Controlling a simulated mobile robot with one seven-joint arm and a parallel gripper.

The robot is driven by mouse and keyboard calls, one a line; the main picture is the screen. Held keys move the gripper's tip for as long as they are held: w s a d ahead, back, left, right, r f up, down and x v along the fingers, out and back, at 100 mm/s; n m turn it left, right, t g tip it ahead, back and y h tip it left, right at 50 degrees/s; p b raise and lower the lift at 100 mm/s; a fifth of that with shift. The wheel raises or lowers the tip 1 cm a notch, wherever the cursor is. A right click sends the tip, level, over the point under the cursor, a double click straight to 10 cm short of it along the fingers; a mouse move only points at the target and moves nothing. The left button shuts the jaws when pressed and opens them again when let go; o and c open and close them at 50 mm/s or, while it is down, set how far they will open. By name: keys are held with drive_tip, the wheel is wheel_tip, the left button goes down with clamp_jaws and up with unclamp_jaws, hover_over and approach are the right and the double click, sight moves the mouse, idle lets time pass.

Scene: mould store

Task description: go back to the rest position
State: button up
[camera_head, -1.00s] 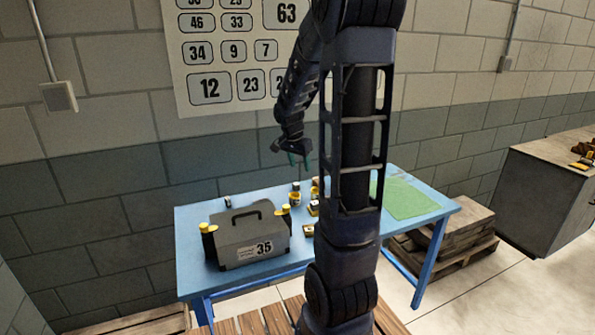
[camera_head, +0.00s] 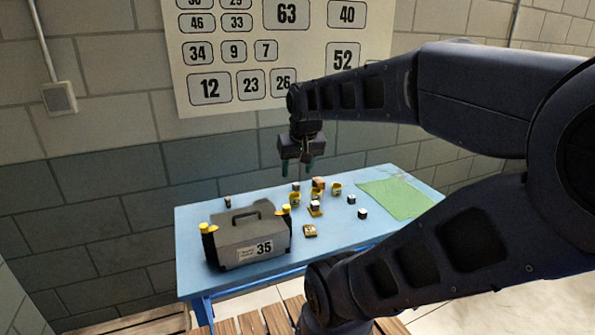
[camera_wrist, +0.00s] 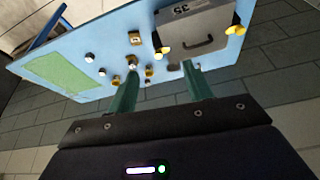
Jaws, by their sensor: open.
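My gripper (camera_head: 300,170) is in the air above the back part of the blue table (camera_head: 190,240), with its green-tipped fingers pointing down. The fingers are apart with nothing between them. In the wrist view my gripper (camera_wrist: 160,88) shows two green fingers spread, with the table (camera_wrist: 100,20) beyond them. My arm reaches in from the right of the head view and covers the table's front right part.
A grey case (camera_head: 240,245) marked 35 stands on the table's left. Several small yellow and black-and-white items (camera_head: 310,230) lie mid-table. A green mat (camera_head: 395,197) lies at the right. A number board (camera_head: 230,60) hangs on the wall behind.

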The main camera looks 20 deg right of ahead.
drive_tip(key=shift+s+a+n, duration=0.25)
drive_tip(key=shift+s+n, duration=0.05)
drive_tip(key=shift+s, duration=0.25)
drive_tip(key=shift+s+a+n, duration=0.2)
drive_tip(key=shift+s+n, duration=0.1)
drive_tip(key=shift+s, duration=0.2)
